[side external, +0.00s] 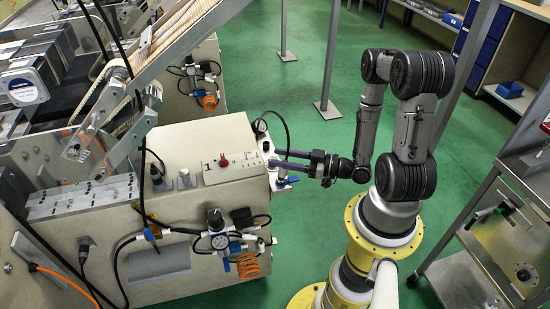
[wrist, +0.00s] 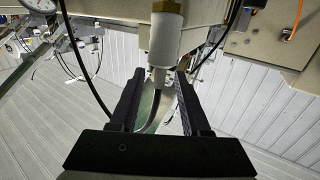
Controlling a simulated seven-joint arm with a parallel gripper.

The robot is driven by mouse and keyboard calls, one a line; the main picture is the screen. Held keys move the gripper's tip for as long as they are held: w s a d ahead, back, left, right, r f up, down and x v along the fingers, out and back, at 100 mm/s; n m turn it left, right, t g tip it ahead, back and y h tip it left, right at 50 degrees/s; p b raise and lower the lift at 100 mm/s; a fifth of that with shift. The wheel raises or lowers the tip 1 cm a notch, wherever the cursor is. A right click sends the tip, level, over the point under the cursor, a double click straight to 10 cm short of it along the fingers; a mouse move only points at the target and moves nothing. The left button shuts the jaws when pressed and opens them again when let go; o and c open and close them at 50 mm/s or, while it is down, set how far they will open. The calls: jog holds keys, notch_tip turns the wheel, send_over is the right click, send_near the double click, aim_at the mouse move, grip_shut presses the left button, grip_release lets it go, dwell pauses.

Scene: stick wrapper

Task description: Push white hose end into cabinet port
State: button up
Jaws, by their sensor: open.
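The white hose end (wrist: 165,42) is a pale cylinder in the upper middle of the wrist view, with a brass-coloured collar above it against the cabinet (wrist: 115,9). A dark hose (wrist: 155,108) hangs below it. My gripper (wrist: 158,74) is open, with one dark finger on each side of the hose line just below the white cylinder; I see gaps beside the hose. In the side view my gripper (side external: 276,159) reaches the right end of the beige cabinet (side external: 150,215). The port's opening is hidden, and I cannot tell how deep the hose end sits.
A black cable (wrist: 84,62) runs left of my fingers. A metal cart (side external: 500,235) stands at the right. Green floor (side external: 310,225) is free between.

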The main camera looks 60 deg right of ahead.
jog(key=shift+w+r, duration=0.1)
jog(key=shift+r, duration=3.05)
